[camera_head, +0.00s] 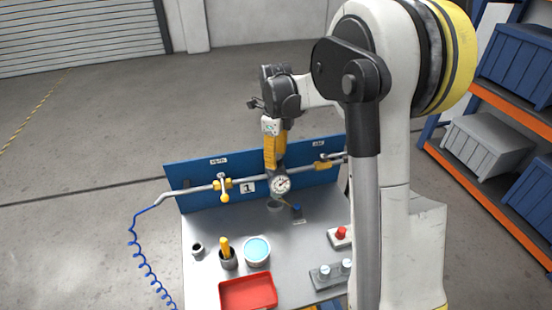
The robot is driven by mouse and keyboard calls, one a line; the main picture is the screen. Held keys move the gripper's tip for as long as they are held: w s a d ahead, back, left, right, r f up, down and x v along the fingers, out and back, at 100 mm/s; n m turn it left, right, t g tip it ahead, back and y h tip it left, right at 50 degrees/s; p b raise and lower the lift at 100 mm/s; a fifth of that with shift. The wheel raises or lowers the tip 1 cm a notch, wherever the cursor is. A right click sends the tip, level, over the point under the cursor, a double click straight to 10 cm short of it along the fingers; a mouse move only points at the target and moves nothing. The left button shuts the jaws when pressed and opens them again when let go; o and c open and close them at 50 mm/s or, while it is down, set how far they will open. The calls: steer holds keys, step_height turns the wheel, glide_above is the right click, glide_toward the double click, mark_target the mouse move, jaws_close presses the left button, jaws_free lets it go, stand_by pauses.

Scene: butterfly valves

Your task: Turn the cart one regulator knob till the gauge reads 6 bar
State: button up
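The blue-backed cart (195,180) bears a "1" plate (247,188) and a grey pipe across its panel. A round white gauge (281,184) with a dark needle sits mid-pipe; its reading is too small to tell. My gripper (276,164) points down from above, its yellow part right over the regulator body behind the gauge. The regulator knob is hidden behind my gripper, and I cannot tell whether they touch or whether the fingers are open or shut.
A red tray (248,293), a cup with a yellow tool (228,259), and a light-blue-topped can (257,251) stand on the cart top. A blue coiled hose (140,258) hangs left. Shelving (500,205) stands right.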

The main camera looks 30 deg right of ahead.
step_height(320, 180, up, 11)
steer(key=shift+r, duration=0.15)
stand_by(0.5)
steer(key=s+a+f+n+t+b, duration=0.2)
steer(key=s+a+f+n, duration=0.1)
steer(key=s+n, duration=0.4)
steer(key=s+a+f+n+t+b, duration=0.2)
steer(key=s+a+f+n+b, duration=0.1)
steer(key=s+n, duration=0.5)
steer(key=s+a+f+n+t+b, duration=0.3)
steer(key=s+a+n, duration=0.3)
steer(key=n, duration=0.6)
steer(key=shift+s+f+n, duration=0.4)
steer(key=shift+s+f, duration=0.45)
